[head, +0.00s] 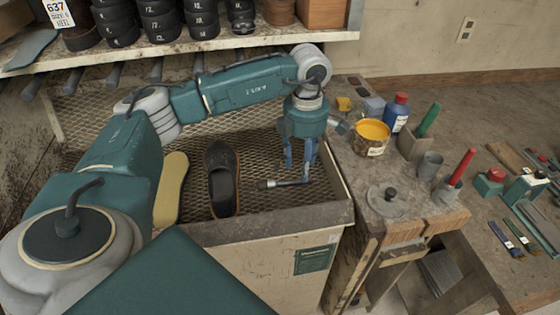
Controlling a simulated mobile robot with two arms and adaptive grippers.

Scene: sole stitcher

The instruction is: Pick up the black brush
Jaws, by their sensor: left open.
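My left gripper (299,163) points down over the mesh-floored bay, its blue fingers apart. A black shoe (221,180) lies in the bay left of the gripper, beside a yellowish insole (171,188). My right gripper is not in view.
On the bench to the right stand an open yellow tin (372,137), a blue bottle with a red cap (397,113), cups holding a green handle (429,120) and a red handle (461,167), and a round grey lid (388,201). A shelf (270,38) runs behind the arm.

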